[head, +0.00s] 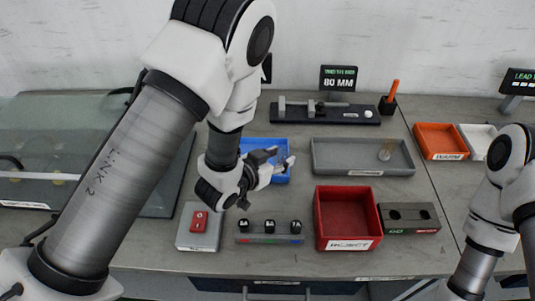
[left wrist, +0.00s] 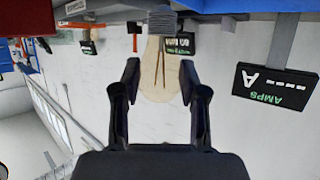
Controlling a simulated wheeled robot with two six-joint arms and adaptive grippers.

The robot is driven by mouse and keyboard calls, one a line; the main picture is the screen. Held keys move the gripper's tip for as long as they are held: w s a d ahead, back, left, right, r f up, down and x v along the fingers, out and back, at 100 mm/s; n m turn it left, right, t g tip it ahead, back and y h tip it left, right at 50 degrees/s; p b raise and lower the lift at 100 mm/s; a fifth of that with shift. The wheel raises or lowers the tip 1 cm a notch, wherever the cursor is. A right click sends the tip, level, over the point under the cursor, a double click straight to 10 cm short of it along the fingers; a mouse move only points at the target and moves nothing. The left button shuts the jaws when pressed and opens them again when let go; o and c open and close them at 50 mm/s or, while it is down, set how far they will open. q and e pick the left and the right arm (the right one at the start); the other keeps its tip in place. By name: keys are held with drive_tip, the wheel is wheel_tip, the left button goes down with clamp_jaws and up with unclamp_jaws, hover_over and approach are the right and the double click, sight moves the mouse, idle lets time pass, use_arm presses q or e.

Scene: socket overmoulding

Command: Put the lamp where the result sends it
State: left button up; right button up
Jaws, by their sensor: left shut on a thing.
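My left gripper (head: 279,160) is above the blue tray (head: 250,142) in the head view. In the left wrist view it (left wrist: 160,78) is shut on a pale, rounded lamp (left wrist: 158,85) with two dark thin lines running along it. The lamp also shows as a small pale bit at the fingertips in the head view (head: 290,161). A red tray with a reject label (head: 347,245), an orange tray labelled WARM (head: 440,157) and a white tray (head: 480,155) stand to the right. My right arm is at the right edge; its gripper is out of frame.
A grey tray (head: 330,170) holds a small round thing (head: 385,155). A dark two-hole block (head: 408,228), a strip with three black blocks (head: 270,240) and a red-switch box (head: 190,242) stand nearer. An 80 MM display (head: 338,83) stands behind a dark gauge (head: 340,113).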

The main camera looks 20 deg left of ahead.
use_arm(q)
drive_tip(key=w+a, duration=0.1)
drive_tip(key=w, duration=0.1)
drive_tip(key=w+a, duration=0.2)
drive_tip(key=w+a+f, duration=0.1)
drive_tip(key=w+a, duration=0.1)
drive_tip(key=shift+w+a, duration=0.1)
drive_tip(key=shift+w, duration=0.15)
wheel_tip(320, 180, down, 4)
drive_tip(key=b, duration=0.3)
drive_tip(key=shift+r, duration=0.35)
drive_tip(key=shift+f, duration=0.2)
drive_tip(key=o, duration=1)
drive_tip(key=shift+r, duration=0.1)
drive_tip(key=shift+r, duration=0.2)
drive_tip(key=shift+s+a, duration=0.1)
drive_tip(key=shift+s, duration=0.2)
drive_tip(key=b+v, duration=0.1)
drive_tip(key=v, duration=1)
drive_tip(key=shift+r, duration=0.15)
